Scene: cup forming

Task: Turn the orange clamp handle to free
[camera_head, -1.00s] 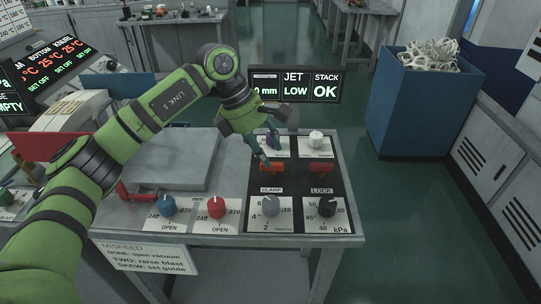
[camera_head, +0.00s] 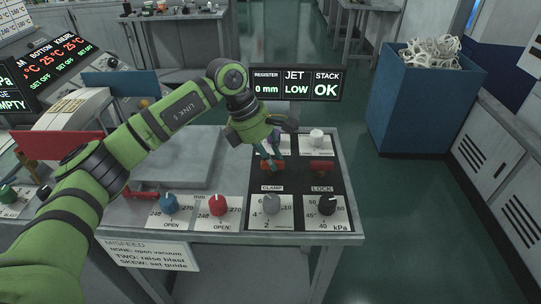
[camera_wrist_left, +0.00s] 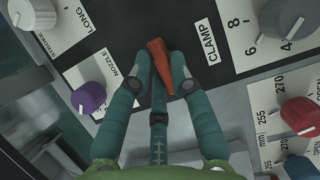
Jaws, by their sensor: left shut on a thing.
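The orange clamp handle (camera_head: 265,165) is on the black panel above the CLAMP label (camera_head: 272,188). My left gripper (camera_head: 272,155) reaches down to it from above and partly covers it. In the left wrist view the orange handle (camera_wrist_left: 158,62) lies between the teal fingers of the left gripper (camera_wrist_left: 160,75), which is shut on it. The handle runs lengthwise between the fingers there, slightly tilted. My right gripper is in neither view.
A red handle (camera_head: 321,166) sits to the right above the LOCK label. A white knob (camera_head: 317,136) and purple knob (camera_wrist_left: 88,97) are near.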

